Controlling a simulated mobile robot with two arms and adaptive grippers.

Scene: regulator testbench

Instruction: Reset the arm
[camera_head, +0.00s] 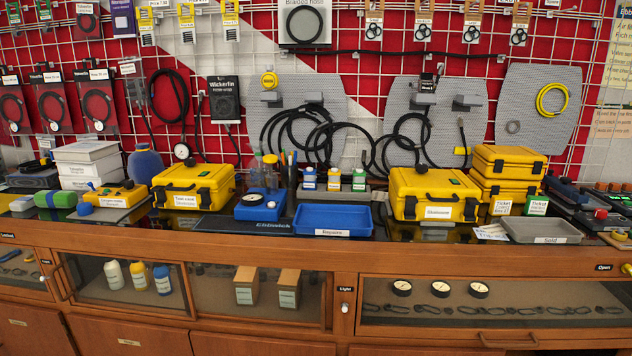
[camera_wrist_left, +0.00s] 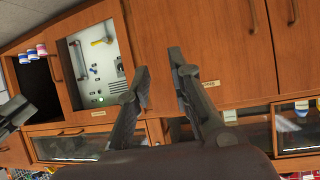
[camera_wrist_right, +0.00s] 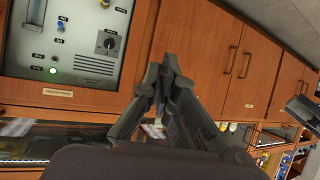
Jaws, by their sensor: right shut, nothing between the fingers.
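Neither of my grippers shows in the head view. In the left wrist view my left gripper (camera_wrist_left: 159,62) is open, with a clear gap between its two dark fingers and nothing held. In the right wrist view my right gripper (camera_wrist_right: 160,66) is shut, its fingertips together and empty. Both grippers appear in front of wooden cabinets, apart from any object. A control panel (camera_wrist_right: 80,72) with a knob and a lit green lamp is set in the cabinet; it also shows in the left wrist view (camera_wrist_left: 88,75).
The head view shows a cluttered wooden workbench (camera_head: 330,256) with yellow cases (camera_head: 432,186), a blue tray (camera_head: 333,216) and a grey tray (camera_head: 540,231). Hoses hang on the grid wall behind. Glass-fronted drawers lie below the worktop.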

